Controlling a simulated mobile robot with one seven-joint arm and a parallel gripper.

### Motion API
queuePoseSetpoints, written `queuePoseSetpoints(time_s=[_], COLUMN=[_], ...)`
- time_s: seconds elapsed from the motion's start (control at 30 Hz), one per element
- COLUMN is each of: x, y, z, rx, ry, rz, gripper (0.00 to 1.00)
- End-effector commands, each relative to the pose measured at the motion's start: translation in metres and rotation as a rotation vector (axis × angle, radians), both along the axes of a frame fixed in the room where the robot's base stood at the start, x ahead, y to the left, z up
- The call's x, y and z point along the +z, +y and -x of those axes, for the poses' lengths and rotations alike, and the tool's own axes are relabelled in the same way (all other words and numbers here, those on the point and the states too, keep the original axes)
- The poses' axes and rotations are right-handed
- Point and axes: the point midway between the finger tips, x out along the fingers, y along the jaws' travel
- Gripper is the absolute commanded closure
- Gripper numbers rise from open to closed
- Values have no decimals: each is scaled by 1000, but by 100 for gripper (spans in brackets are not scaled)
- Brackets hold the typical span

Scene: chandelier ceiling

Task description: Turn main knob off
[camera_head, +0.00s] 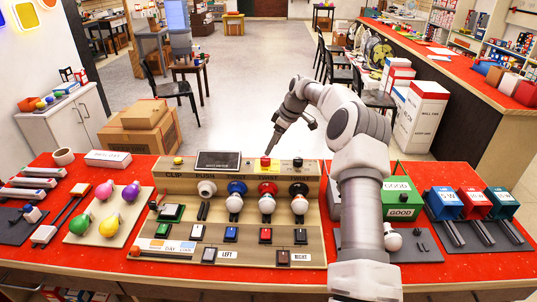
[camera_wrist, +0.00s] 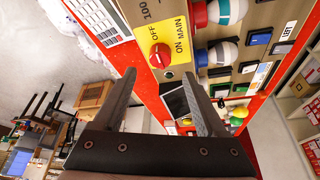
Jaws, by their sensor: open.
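The main knob (camera_wrist: 160,56) is a round red knob on a yellow plate (camera_wrist: 177,30) marked OFF, ON and MAIN in the wrist view. I cannot tell for sure which label it points to. In the head view the red knob (camera_head: 266,161) sits on top of the back ledge of the wooden test panel (camera_head: 318,236). My gripper (camera_wrist: 159,73) is open and empty. Its fingertips appear either side of the knob's line, with the knob just beyond them and apart from both. In the head view my gripper (camera_head: 276,143) is above the knob.
A dark screen (camera_head: 218,161) stands left of the knob on the ledge, and a small black knob (camera_head: 298,162) to its right. Several bulbs in coloured sockets stand in front. A green GOOD box (camera_head: 398,198) is right of my arm on the red table (camera_head: 480,262).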

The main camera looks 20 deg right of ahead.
Motion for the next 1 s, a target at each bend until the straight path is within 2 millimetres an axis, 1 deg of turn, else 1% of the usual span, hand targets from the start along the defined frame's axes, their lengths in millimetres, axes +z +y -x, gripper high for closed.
queuePoseSetpoints(time_s=[0.03, 0.2, 0.3, 0.43, 0.53, 0.63, 1.0], x=[13, 51, 70, 88, 96, 100, 100], y=[-5, -16, -21, -26, -28, -29, -30], z=[3, 14, 20, 25, 28, 29, 29], rx=[-2, -2, -2, -1, 0, 0, 0], ry=[-4, -3, -2, -2, 0, -1, 0], rz=[3, 2, 2, 1, 0, 1, 0], gripper=[26, 26, 26, 26, 26, 26, 26])
